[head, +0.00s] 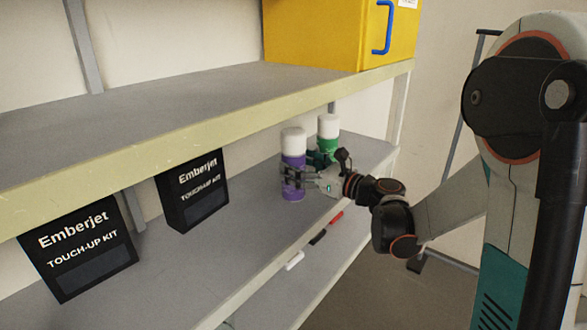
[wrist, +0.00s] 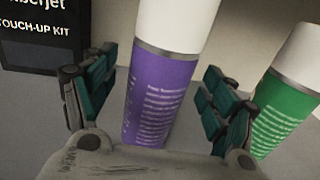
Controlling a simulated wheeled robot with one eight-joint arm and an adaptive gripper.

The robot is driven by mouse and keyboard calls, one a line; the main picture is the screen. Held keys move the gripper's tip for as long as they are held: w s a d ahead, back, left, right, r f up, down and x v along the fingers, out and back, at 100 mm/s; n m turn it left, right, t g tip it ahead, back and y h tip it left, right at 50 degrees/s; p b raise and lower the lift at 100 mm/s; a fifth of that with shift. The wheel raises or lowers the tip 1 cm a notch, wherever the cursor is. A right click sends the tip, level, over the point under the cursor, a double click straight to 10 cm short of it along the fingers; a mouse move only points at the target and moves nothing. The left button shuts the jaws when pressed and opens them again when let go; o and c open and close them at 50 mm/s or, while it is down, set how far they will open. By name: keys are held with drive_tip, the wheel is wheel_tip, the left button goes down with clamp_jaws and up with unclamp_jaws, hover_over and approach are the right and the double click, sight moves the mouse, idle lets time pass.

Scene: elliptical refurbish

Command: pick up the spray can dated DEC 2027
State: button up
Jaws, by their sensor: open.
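A purple spray can (head: 293,160) with a white cap stands upright on the middle shelf. A green spray can (head: 328,132) with a white cap stands just behind and to its right. My gripper (head: 294,178) is open at the purple can. In the wrist view, the purple can (wrist: 162,95) stands between the spread fingers of my gripper (wrist: 152,105), with white printed text facing me, too small to read. The green can (wrist: 288,110) is outside the right finger, its text also unreadable. No date can be read on either can.
Two black Emberjet touch-up kit boxes (head: 78,248) (head: 191,190) stand to the left on the middle shelf (head: 215,265). A yellow box (head: 325,35) sits on the upper shelf (head: 160,105), which overhangs the cans. White, black and red small items (head: 295,260) lie on the lower shelf.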

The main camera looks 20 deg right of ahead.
drive_tip(key=shift+x, duration=1.1)
drive_tip(key=c, duration=1.5)
drive_tip(key=shift+c, duration=0.2)
drive_tip(key=shift+d+r, duration=0.1)
